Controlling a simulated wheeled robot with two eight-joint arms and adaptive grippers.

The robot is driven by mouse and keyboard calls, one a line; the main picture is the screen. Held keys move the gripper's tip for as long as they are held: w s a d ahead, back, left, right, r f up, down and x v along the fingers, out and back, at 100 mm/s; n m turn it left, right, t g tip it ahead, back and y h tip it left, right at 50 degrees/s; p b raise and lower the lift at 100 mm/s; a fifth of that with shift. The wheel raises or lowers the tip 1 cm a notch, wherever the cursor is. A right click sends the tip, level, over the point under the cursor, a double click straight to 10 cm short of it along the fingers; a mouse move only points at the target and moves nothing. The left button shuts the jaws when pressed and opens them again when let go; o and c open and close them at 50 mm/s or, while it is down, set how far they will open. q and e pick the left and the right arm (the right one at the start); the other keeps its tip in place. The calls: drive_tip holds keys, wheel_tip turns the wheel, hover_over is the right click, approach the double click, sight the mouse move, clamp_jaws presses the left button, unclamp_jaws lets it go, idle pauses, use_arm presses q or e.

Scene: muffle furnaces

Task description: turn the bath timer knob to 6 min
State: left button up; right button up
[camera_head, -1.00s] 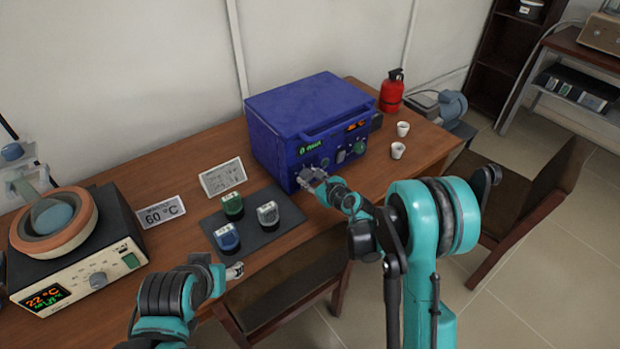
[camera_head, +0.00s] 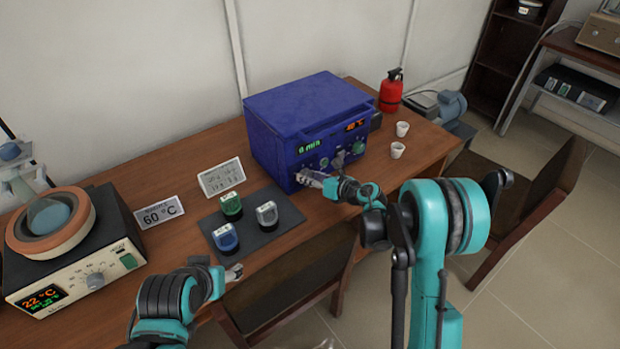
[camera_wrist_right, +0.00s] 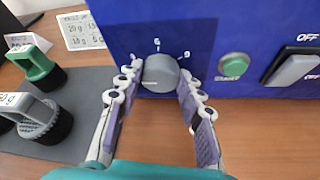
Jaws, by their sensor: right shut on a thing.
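The blue bath (camera_head: 310,112) stands on the wooden table. Its green display (camera_head: 309,146) reads as a minute value, with a digit that looks like 6 or 0. In the right wrist view the grey round timer knob (camera_wrist_right: 160,73) is on the blue front panel, with a 6 above it and a 9 to its upper right. A pale mark on the knob points left. My right gripper (camera_head: 306,177) is shut on this knob, a finger on each side. My left gripper (camera_head: 234,272) hangs by the table's front edge; its fingers are too small to judge.
A green button (camera_wrist_right: 233,66) and a grey on/off switch (camera_wrist_right: 292,68) are right of the knob. A dark mat (camera_head: 262,235) with three weight-like blocks lies left of the bath. Two white cups (camera_head: 398,150) stand to the right. A furnace (camera_head: 85,280) is at the far left.

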drive_tip(key=shift+m+y, duration=0.4)
drive_tip(key=shift+m, duration=0.1)
drive_tip(key=o, duration=1.2)
drive_tip(key=shift+c, duration=0.2)
drive_tip(key=v, duration=1.2)
drive_tip(key=shift+w+r, duration=0.1)
drive_tip(key=shift+r, duration=0.1)
